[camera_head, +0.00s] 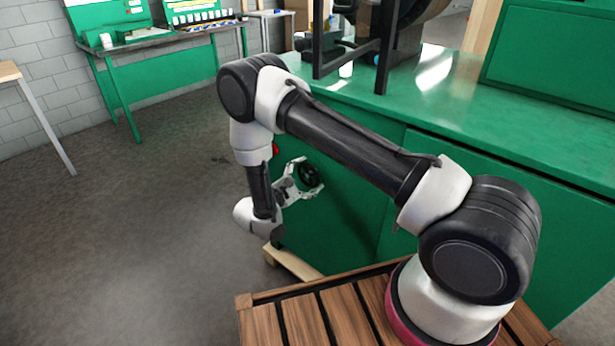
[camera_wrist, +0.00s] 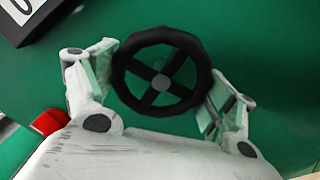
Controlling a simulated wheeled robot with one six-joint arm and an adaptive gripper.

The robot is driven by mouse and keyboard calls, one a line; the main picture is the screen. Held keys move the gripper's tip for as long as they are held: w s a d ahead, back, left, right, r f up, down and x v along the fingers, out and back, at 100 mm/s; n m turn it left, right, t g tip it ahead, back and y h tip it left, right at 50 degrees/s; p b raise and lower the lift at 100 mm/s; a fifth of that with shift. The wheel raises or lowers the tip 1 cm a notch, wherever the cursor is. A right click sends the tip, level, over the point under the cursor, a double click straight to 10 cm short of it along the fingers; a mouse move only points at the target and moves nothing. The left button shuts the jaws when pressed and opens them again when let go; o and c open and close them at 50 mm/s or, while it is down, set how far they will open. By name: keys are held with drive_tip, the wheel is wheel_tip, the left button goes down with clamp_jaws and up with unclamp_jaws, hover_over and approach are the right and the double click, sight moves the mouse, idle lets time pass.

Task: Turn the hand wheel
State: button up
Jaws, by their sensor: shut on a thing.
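The hand wheel (camera_wrist: 161,83) is black with four spokes and a grey hub, mounted on a green panel. In the wrist view it sits between the two fingers of my gripper (camera_wrist: 160,88), one on each side of its rim. My gripper is shut on the rim. In the head view the hand wheel (camera_head: 309,175) shows small on the green cabinet's side, with my gripper (camera_head: 303,178) reaching it from the left. The wheel's near edge is close above my gripper's body in the wrist view.
A green cabinet (camera_head: 470,150) carries a dark machine with black posts (camera_head: 385,50) on top. A red part (camera_wrist: 50,122) and a dark box with a white label (camera_wrist: 20,10) show in the wrist view. A green workbench (camera_head: 165,40) stands at back left.

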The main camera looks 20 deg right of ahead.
drive_tip(key=m, duration=1.1)
drive_tip(key=shift+r+m, duration=0.15)
drive_tip(key=shift+m, duration=0.25)
idle(0.3)
drive_tip(key=o, duration=0.9)
drive_tip(key=v, duration=1.2)
